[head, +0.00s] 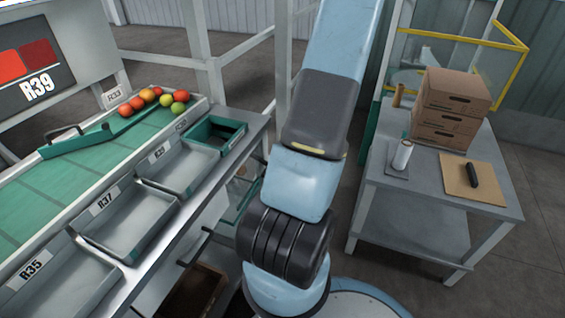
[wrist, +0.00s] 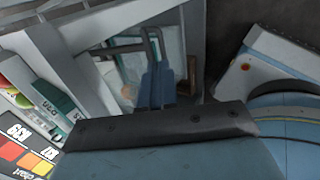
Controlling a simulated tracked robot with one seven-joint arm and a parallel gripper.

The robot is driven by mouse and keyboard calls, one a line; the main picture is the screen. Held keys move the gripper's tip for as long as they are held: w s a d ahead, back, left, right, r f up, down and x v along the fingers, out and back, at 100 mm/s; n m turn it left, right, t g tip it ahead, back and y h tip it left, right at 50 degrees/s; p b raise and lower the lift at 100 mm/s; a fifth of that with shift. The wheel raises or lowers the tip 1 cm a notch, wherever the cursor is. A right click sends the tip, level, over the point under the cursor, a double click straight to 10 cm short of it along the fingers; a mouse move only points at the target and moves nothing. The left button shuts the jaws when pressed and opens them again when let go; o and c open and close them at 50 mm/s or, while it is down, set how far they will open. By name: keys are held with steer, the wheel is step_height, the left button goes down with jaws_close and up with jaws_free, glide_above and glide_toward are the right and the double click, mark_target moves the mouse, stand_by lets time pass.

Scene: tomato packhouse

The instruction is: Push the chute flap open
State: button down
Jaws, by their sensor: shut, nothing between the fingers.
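A green-framed chute mouth (head: 232,143) with a dark inside sits at the right end of the sorting bench, past the grey bins. Below it, a pale green panel (head: 236,197) shows partly beside my arm. In the wrist view a pale, glassy green panel (wrist: 128,66) with grey bars lies beyond my fingers; I cannot tell for sure that it is the flap, or its angle. My gripper (wrist: 155,72) is shut and empty, its blue fingers side by side in front of that panel. I cannot tell whether they touch it. My arm hides the gripper in the head view.
Grey bins (head: 130,222) line the bench edge, beside a green belt (head: 60,190) with several tomatoes (head: 152,98). A brown crate (head: 195,290) stands below. At right, a grey table (head: 440,225) holds cardboard boxes (head: 450,105).

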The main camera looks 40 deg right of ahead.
steer(key=x, duration=1.1)
steer(key=shift+f, duration=0.3)
steer(key=shift+w+a, duration=0.1)
steer(key=shift+w, duration=0.05)
